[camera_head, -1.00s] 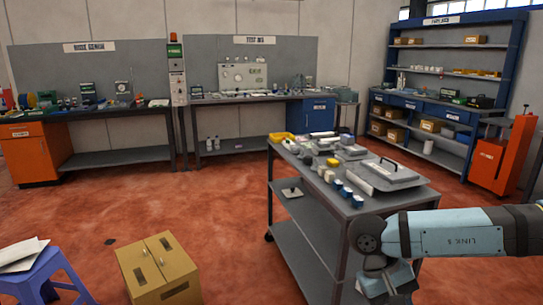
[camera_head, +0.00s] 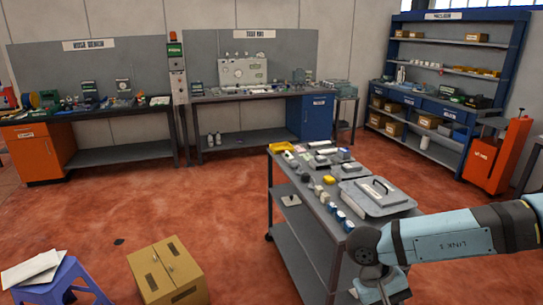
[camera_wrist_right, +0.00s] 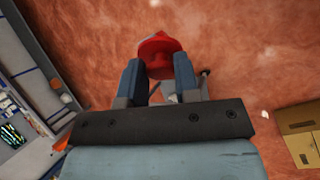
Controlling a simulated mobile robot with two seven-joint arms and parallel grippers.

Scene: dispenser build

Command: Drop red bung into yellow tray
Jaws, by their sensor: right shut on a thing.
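The red bung (camera_wrist_right: 158,58) is held between the two fingers of my right gripper (camera_wrist_right: 158,75) in the right wrist view, above the red floor. In the head view my right arm comes in from the right beside the cart; its gripper and the bung are hidden there. The yellow tray (camera_head: 281,148) lies at the far left corner of the cart's top, well away from my right arm. My left gripper does not show.
The grey cart (camera_head: 318,241) carries a lidded metal pan (camera_head: 370,203), several small blocks and a yellow item (camera_head: 329,180). A cardboard box (camera_head: 166,270) and a purple stool (camera_head: 62,280) stand on the floor at left. Open floor lies between box and cart.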

